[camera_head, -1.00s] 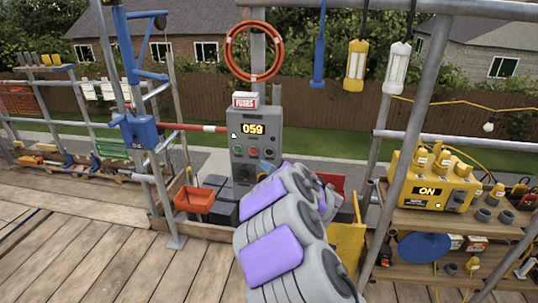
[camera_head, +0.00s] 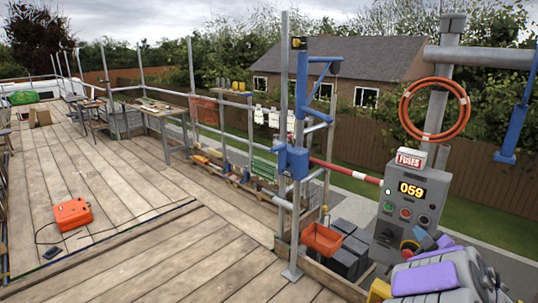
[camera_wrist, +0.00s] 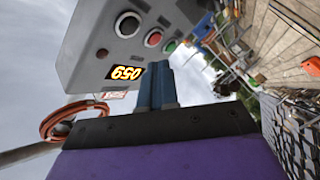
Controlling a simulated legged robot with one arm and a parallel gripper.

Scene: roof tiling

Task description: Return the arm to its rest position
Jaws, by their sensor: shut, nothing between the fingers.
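My arm (camera_head: 440,279), grey with purple panels, is folded low at the bottom right of the head view, in front of the grey control box (camera_head: 409,198). In the wrist view, my gripper (camera_wrist: 157,75) shows as two blue fingers side by side, shut with nothing between them.
A red-white barrier bar (camera_head: 345,172) runs from a blue-clamped post to the box. An orange bin (camera_head: 321,239) hangs by the post. An orange case (camera_head: 72,214) lies on the wooden deck (camera_head: 140,230), which is largely clear at left. An orange hose coil (camera_head: 434,84) hangs above.

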